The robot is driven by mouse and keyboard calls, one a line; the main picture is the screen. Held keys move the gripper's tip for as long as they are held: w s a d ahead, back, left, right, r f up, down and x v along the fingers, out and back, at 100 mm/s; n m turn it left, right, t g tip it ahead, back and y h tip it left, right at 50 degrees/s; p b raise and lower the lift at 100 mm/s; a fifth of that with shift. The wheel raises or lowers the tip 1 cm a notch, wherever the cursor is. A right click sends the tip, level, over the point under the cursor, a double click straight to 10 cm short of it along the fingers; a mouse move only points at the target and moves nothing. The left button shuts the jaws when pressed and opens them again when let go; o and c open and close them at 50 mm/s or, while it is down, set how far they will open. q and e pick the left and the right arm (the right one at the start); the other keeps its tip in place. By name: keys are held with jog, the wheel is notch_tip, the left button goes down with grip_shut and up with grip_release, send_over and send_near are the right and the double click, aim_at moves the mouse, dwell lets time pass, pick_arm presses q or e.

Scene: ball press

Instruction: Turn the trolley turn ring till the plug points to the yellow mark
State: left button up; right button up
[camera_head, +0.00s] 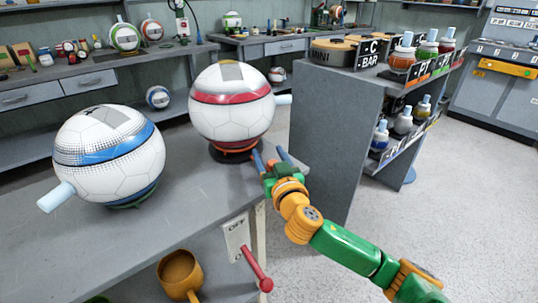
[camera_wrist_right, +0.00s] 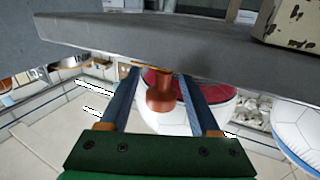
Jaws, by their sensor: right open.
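A white ball with a dark red band (camera_head: 232,100) sits on an orange-and-dark ring (camera_head: 236,151) at the grey bench's right end. Its pale blue plug (camera_head: 284,100) points right. My right gripper (camera_head: 269,154) is open beside the ring, at the bench edge. In the right wrist view a copper-orange knob (camera_wrist_right: 160,96) shows between the two blue fingers, with no clear contact. The red band of the ball (camera_wrist_right: 212,88) shows behind it. I cannot make out a yellow mark. My left gripper is not in view.
A white ball with a blue band (camera_head: 108,155) and its own plug (camera_head: 56,197) stands left on the bench (camera_head: 190,205). A red lever (camera_head: 258,270) and an orange cup (camera_head: 180,273) are below the front edge. A grey shelf (camera_head: 325,130) stands close right.

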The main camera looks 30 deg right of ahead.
grip_shut()
dwell(1.3)
